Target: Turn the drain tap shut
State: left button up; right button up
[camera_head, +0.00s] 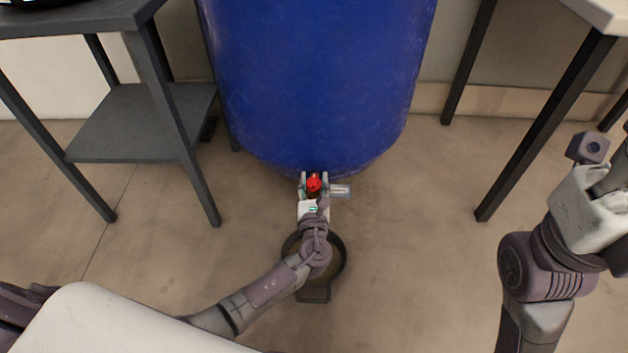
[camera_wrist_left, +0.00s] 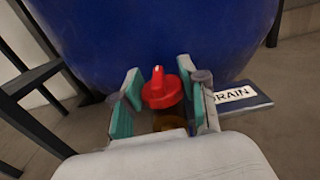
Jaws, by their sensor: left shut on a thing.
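The drain tap has a red knob (camera_head: 313,184) low at the front of a blue barrel (camera_head: 315,80). In the left wrist view the red knob (camera_wrist_left: 160,92) shows a white mark on its raised ridge, which points up in the picture, towards the barrel. A brass part (camera_wrist_left: 171,123) shows below it. My left gripper (camera_head: 314,182) is shut on the tap, with one green-padded finger on each side of the knob. A tag (camera_wrist_left: 238,97) beside it reads "RAIN", its first letter hidden by a finger. My right arm is at the right edge; its fingers are not clear.
A round dark-rimmed container (camera_head: 341,262) with a handle is on the floor under my left wrist, partly hidden. A dark shelf table (camera_head: 130,125) stands left of the barrel and a light-topped table (camera_head: 600,12) right.

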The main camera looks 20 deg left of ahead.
pick_arm(q)
jog(key=o, duration=1.2)
jog(key=shift+c, duration=0.2)
jog(key=v, duration=1.2)
